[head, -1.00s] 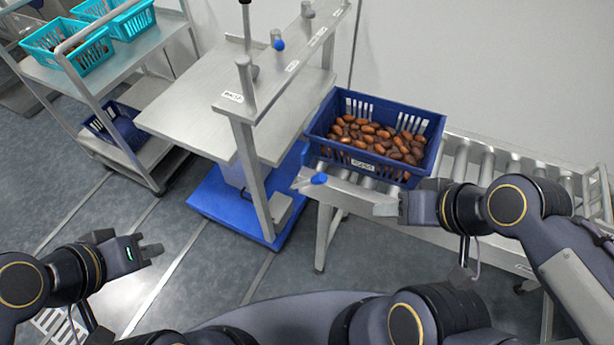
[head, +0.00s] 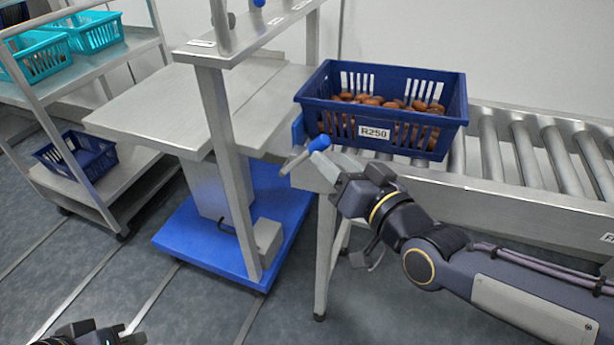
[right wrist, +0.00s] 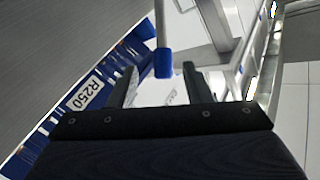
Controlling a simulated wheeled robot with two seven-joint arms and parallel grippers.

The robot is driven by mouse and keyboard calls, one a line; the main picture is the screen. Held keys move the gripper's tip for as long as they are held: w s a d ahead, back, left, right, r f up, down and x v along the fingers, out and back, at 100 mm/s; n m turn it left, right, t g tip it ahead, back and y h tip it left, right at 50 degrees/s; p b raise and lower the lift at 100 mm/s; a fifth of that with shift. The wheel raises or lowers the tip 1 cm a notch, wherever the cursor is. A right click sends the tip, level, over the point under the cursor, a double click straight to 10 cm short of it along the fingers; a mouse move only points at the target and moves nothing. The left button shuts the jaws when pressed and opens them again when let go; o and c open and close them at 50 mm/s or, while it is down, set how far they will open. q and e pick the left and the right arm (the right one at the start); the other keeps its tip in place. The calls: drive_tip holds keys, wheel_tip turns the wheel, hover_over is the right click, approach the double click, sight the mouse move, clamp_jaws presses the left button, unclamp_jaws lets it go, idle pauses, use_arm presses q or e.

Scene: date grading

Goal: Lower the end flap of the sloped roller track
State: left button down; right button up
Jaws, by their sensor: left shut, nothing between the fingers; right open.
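The sloped roller track (head: 520,160) runs in from the right. A blue plate, apparently its end flap (head: 298,131), stands up at the track's left end, beside a blue crate. A lever with a blue knob (head: 319,144) sticks out at that end; the knob also shows in the right wrist view (right wrist: 163,65). My right gripper (head: 343,180) is open, just below and right of the knob. In the right wrist view the knob appears between or just beyond the open fingertips (right wrist: 159,75); contact cannot be told. My left gripper (head: 122,334) is shut and empty at the bottom left, mostly cut off.
The blue crate (head: 374,93), labelled R250, holds dates and sits on the rollers by the flap. Left of the track stand a metal table (head: 150,105) and a post frame (head: 228,160) over a blue base (head: 185,232). A trolley (head: 120,165) with crates is far left.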

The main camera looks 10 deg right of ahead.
drive_tip(key=b+x, duration=0.1)
drive_tip(key=x, duration=0.7)
drive_tip(key=shift+a, duration=0.25)
clamp_jaws()
